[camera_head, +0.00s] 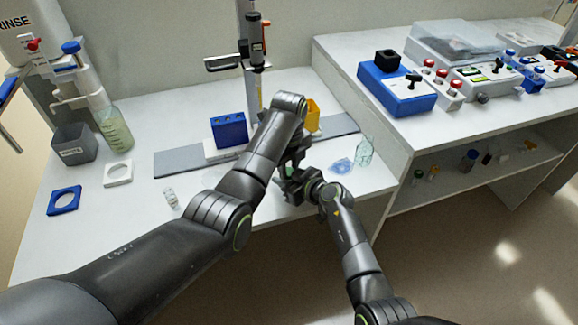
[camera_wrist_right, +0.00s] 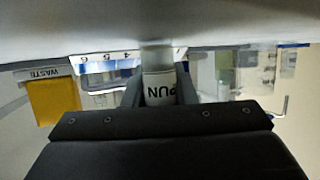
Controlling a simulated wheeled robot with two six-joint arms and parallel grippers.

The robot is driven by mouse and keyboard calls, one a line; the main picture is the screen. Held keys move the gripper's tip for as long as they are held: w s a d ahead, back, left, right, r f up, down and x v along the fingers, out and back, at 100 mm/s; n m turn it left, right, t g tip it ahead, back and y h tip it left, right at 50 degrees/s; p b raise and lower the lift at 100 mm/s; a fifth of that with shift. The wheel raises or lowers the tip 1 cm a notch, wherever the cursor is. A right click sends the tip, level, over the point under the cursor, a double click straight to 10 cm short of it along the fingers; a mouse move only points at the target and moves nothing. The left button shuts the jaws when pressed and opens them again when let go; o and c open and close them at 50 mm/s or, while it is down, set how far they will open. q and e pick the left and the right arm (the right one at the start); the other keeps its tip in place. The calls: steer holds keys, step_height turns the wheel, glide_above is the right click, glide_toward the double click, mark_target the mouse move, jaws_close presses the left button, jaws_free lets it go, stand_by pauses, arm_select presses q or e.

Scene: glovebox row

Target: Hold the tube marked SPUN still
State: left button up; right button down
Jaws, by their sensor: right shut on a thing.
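In the head view my right gripper (camera_head: 288,180) is low over the front of the bench, and the tube is mostly hidden by the grippers there. My left gripper (camera_head: 293,150) comes down just above and beside the right one. Its fingertips are hidden, so I cannot tell whether it is open or touches the tube.
A blue block rack (camera_head: 229,128) stands behind my left arm, near a yellow WASTE bin (camera_head: 313,115). A small clear vial (camera_head: 170,197), a blue ring holder (camera_head: 64,201) and a white ring holder (camera_head: 118,174) are at left. A clear bottle (camera_head: 364,151) stands right of the grippers.

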arm_select(q)
steer(key=c, duration=0.3)
steer(key=shift+n, duration=0.3)
steer(key=n, duration=0.3)
jaws_close()
steer(key=o, duration=1.1)
jaws_free()
